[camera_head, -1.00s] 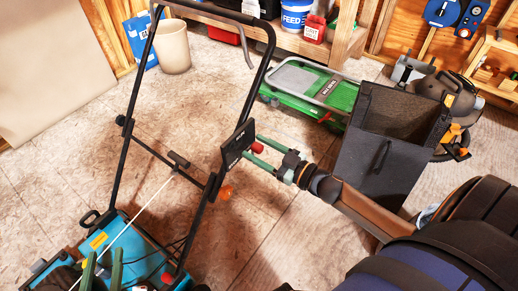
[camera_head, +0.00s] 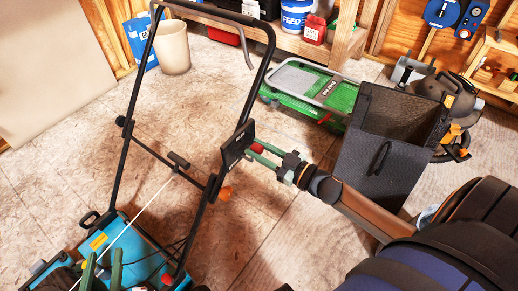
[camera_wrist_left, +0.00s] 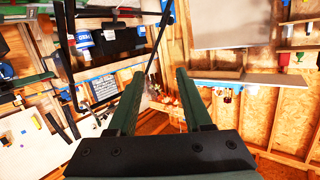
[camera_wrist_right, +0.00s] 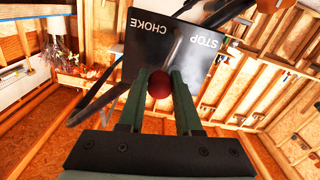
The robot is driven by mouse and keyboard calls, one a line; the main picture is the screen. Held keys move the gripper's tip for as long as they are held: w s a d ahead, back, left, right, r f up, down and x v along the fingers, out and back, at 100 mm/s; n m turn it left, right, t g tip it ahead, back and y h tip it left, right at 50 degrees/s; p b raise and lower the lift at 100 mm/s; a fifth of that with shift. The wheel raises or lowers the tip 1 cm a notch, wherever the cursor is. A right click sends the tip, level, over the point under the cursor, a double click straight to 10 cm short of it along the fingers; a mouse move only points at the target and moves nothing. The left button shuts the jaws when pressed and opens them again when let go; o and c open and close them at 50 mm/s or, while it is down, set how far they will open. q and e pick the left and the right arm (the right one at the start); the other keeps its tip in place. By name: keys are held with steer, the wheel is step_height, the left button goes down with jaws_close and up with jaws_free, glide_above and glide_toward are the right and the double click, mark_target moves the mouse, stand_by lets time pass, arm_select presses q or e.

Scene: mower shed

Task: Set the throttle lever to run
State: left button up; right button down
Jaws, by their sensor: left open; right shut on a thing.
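The blue mower (camera_head: 125,250) stands at lower left, its black handle rising to the back. A dark throttle panel (camera_head: 235,147) is fixed on the handle's right bar. In the right wrist view the panel (camera_wrist_right: 181,48) shows CHOKE at left and STOP at right, upside down. The lever's red knob (camera_wrist_right: 159,84) sits between those labels in this view; the RUN mark is not visible. My right gripper (camera_head: 258,152) is shut on the red knob. My left gripper (camera_head: 103,262) is open and empty, low over the mower body.
A beige bin (camera_head: 174,47) stands at the back, beside a wooden shelf (camera_head: 275,38). An orange knob (camera_head: 225,193) is on the handle below the panel. The floor left of the mower is clear.

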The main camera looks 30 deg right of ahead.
steer(key=shift+s+a+n+p, duration=0.2)
steer(key=shift+a+n+p, duration=0.2)
steer(key=shift+n+p, duration=0.55)
arm_select(q)
steer(key=s+f+n+g, duration=0.1)
steer(key=s+f+g, duration=0.3)
steer(key=f, duration=0.5)
steer(key=shift+s+f+g+y, duration=0.4)
steer(key=shift+s, duration=0.2)
steer(key=shift+d, duration=0.1)
arm_select(e)
steer(key=c, duration=0.6)
jaws_free()
arm_select(q)
steer(key=shift+r, duration=0.1)
